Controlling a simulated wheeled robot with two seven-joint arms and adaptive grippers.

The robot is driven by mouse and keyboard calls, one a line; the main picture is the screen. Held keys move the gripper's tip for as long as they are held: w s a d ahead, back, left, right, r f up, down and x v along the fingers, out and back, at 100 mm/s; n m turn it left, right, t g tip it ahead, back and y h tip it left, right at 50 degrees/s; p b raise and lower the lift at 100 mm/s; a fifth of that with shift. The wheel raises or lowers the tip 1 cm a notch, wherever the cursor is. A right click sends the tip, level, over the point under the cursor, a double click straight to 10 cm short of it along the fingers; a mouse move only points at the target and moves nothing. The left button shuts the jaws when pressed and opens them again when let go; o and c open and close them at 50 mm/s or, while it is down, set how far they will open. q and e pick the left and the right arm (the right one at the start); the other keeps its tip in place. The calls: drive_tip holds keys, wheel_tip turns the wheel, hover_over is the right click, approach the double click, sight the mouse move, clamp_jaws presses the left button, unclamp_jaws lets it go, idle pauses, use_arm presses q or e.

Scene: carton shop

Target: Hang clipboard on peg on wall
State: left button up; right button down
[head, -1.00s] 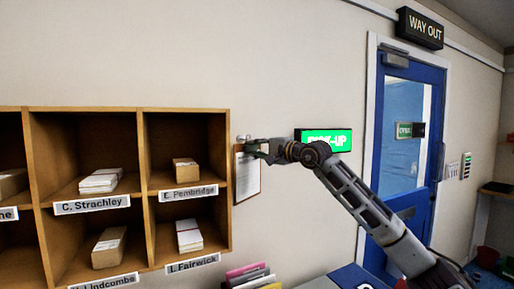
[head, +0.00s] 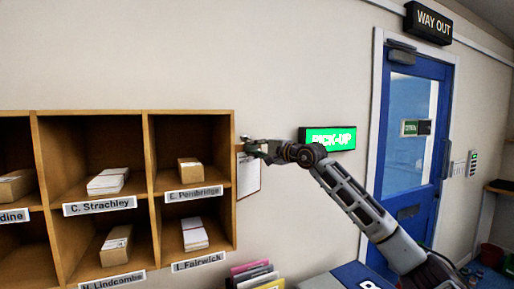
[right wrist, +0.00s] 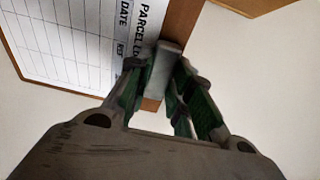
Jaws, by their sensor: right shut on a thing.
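The clipboard (head: 249,177) hangs roughly upright from my right gripper (head: 254,147), close to the wall and just right of the pigeonhole shelf. My right gripper is shut on its top end. In the right wrist view, the fingers (right wrist: 167,85) close around the metal clip (right wrist: 165,68); the brown board and its printed sheet (right wrist: 72,40) reach up and left. A small light thing shows by the fingertips in the head view; I cannot tell whether it is the peg or part of the clip. My left gripper is out of view.
The wooden pigeonhole shelf (head: 235,200) with parcels and letters stands close on the left. A green lit PICK-UP sign (head: 328,138) is on the wall behind my right arm. Coloured folders (head: 254,275) stand below. A blue door (head: 412,160) is at the right.

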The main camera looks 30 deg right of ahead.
drive_tip(key=shift+w+f, duration=0.2)
drive_tip(key=shift+w, duration=0.05)
idle(0.3)
idle(0.4)
drive_tip(key=c, duration=1.2)
unclamp_jaws()
drive_tip(key=shift+s+d, duration=0.1)
drive_tip(key=shift+v, duration=5.8)
